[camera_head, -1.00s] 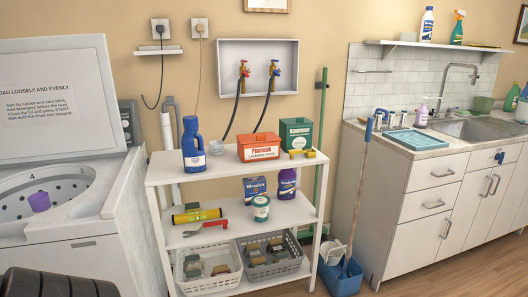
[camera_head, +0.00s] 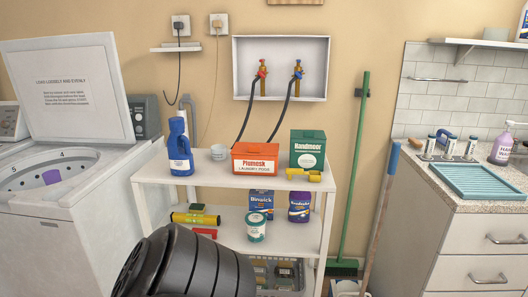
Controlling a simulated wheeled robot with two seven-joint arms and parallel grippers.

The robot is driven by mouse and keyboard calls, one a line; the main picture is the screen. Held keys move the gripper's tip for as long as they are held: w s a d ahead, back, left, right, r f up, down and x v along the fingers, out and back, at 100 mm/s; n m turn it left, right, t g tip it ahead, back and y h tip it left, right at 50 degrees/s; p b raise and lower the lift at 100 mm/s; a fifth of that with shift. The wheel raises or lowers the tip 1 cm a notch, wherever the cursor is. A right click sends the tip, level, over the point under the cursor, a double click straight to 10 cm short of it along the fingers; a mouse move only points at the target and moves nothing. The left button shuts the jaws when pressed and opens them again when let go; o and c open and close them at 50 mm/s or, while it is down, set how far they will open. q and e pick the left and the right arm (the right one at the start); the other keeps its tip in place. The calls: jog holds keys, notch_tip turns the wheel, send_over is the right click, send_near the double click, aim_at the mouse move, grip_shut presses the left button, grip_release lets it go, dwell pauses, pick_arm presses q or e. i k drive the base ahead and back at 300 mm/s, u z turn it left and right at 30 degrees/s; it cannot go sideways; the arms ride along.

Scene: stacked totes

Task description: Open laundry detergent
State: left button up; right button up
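A purple bottle (camera_head: 299,207) stands on the middle shelf. Neither gripper shows. A black ribbed part of my body covers the bottom centre and hides part of the lower shelves.
An orange box (camera_head: 255,159), a green box (camera_head: 307,149) and a yellow object (camera_head: 304,174) share the top shelf. The open washing machine (camera_head: 100,200) stands close on the left. A green-handled broom (camera_head: 352,180) and the sink counter (camera_head: 440,180) are on the right.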

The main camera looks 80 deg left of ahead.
aim_at(180, 157)
jog(key=i, duration=1.05)
jog(key=u, duration=2.7)
